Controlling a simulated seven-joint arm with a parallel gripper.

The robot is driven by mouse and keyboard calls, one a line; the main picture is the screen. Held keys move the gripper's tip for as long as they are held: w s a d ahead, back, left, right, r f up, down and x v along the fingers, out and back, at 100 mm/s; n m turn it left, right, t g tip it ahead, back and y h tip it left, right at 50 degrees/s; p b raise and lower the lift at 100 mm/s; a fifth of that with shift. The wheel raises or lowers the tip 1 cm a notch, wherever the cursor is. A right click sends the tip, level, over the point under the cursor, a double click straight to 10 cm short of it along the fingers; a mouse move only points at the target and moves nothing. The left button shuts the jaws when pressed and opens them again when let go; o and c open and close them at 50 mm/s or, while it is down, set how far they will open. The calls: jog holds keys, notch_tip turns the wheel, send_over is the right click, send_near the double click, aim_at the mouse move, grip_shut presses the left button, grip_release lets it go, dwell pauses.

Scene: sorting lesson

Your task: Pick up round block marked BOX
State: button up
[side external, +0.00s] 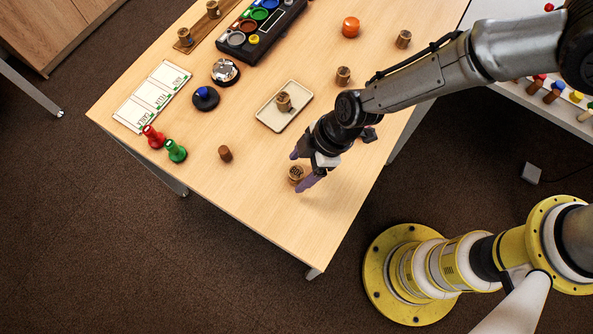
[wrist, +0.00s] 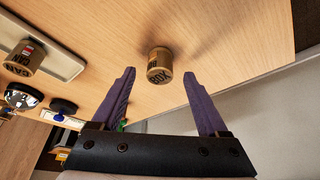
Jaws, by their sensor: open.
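The round block marked BOX (wrist: 159,66) stands on the table, a small brown cylinder with dark lettering on its side. In the side external view the same block (side external: 296,173) is between my gripper's fingers. My gripper (side external: 307,170) is open, its two purple fingers spread apart. In the wrist view the fingers (wrist: 158,76) lie to either side of the block, with clear gaps, and the block sits near the level of the tips. I cannot tell how high the tips are above the table.
A tray (side external: 267,118) with a similar round block (side external: 284,102) lies behind my gripper. A plain brown cylinder (side external: 225,153), red (side external: 153,137) and green (side external: 176,151) pieces stand to the left. The table's front edge is close to the BOX block.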

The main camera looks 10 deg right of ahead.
jog(key=shift+x, duration=1.05)
grip_shut()
